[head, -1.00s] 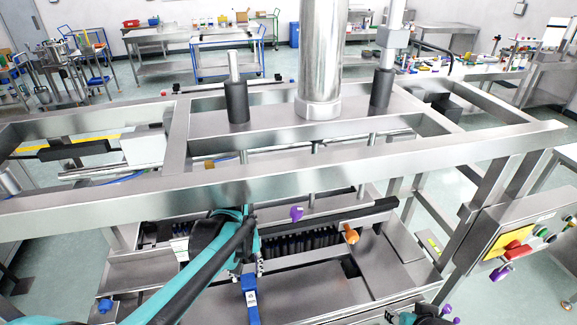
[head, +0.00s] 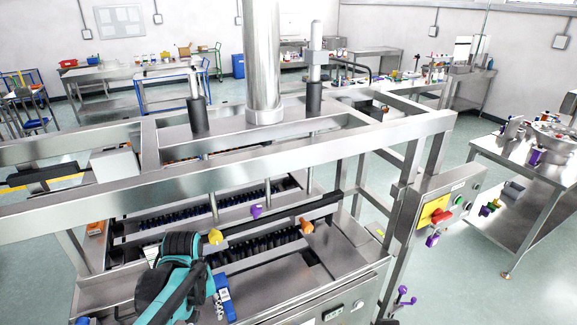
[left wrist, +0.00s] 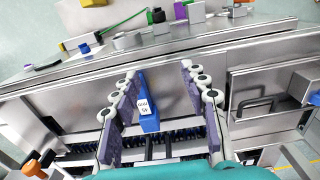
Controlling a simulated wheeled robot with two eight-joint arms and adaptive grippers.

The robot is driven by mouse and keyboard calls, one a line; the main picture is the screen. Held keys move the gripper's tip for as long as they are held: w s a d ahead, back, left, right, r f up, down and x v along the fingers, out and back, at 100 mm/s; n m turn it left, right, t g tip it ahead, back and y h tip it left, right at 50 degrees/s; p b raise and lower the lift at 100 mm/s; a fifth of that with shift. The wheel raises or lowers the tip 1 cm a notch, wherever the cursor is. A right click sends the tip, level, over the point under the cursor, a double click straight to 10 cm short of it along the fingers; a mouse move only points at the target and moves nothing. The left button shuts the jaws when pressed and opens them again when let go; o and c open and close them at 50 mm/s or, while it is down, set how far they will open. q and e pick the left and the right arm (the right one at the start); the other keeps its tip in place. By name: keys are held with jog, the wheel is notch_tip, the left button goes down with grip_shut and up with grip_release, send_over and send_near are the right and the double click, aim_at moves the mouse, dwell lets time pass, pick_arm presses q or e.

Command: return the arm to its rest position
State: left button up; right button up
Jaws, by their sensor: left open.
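My teal left arm reaches in at the lower left of the head view, over the front of the steel machine (head: 280,300); its fingertips are not clear there. In the left wrist view my left gripper (left wrist: 158,98) is open, with its two purple-padded fingers apart. A blue block with a white label (left wrist: 150,118) shows between the fingers in that picture; I cannot tell how far below them it lies. It also shows beside the arm in the head view (head: 226,306). My right gripper is not in view.
A steel crossbar (head: 270,172) spans the machine in front of the thick column (head: 263,70). Yellow (head: 215,237), purple (head: 257,211) and orange (head: 307,226) knobs stand near dark cap rows. A red-button panel (head: 437,213) is right; a steel table (head: 530,180) stands beyond open floor.

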pick_arm(q)
jog(key=s+d+f+m+t+b, duration=0.3)
jog(key=s+f+m+t+b, duration=0.2)
jog(key=f+b, duration=0.4)
jog(key=s+t+b, duration=0.1)
jog(key=t+b, duration=0.1)
jog(key=b, duration=0.2)
jog(key=shift+s+f, duration=0.15)
jog(key=shift+s, duration=0.2)
jog(key=shift+c, duration=0.3)
dwell(1.4)
